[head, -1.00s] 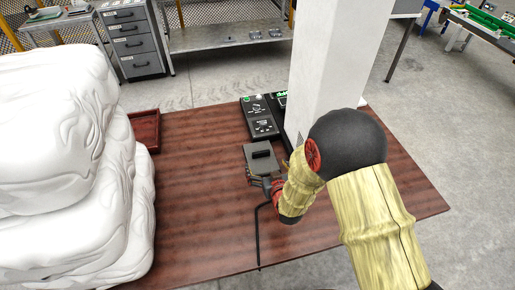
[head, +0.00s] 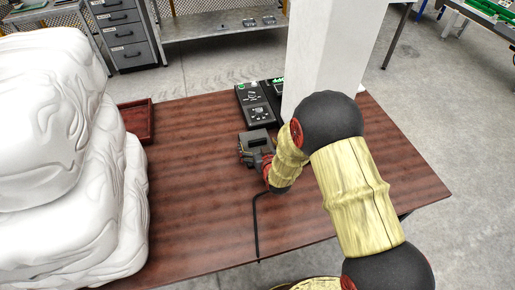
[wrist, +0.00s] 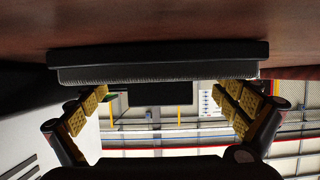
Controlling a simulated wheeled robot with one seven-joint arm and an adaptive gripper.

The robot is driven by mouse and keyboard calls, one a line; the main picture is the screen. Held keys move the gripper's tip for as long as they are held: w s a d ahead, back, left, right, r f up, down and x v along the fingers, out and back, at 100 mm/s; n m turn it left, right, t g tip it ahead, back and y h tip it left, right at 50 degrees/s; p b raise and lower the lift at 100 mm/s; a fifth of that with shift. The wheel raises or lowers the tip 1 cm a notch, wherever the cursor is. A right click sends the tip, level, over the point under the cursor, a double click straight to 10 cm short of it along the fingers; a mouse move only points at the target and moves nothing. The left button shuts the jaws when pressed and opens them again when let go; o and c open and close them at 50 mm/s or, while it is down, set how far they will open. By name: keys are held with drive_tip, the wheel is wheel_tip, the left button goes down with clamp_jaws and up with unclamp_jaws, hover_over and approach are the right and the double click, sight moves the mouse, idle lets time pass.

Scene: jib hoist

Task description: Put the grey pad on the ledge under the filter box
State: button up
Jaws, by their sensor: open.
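The grey pad (head: 249,135) lies on the brown table in front of the black control boxes, with a dark block-shaped handle (head: 258,142) on its face. In the wrist view the pad (wrist: 160,66) is a dark slab with a pale, rough edge, close to the wood, and the handle (wrist: 160,94) sticks out from it. My gripper (head: 252,155) is at the near side of the pad. In the wrist view its yellow-padded fingers (wrist: 168,100) are spread on both sides of the handle, with gaps. I cannot make out the filter box or its ledge.
White sacks (head: 65,150) are stacked high on the left. A white column (head: 325,55) stands behind my arm on the right, beside black control boxes (head: 257,104). A red-brown tray (head: 137,122) and a bent black rod (head: 256,228) lie on the table. The table's middle left is clear.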

drive_tip(key=shift+r, duration=0.1)
drive_tip(key=shift+c, duration=0.4)
drive_tip(key=c, duration=1)
drive_tip(key=shift+r, duration=0.15)
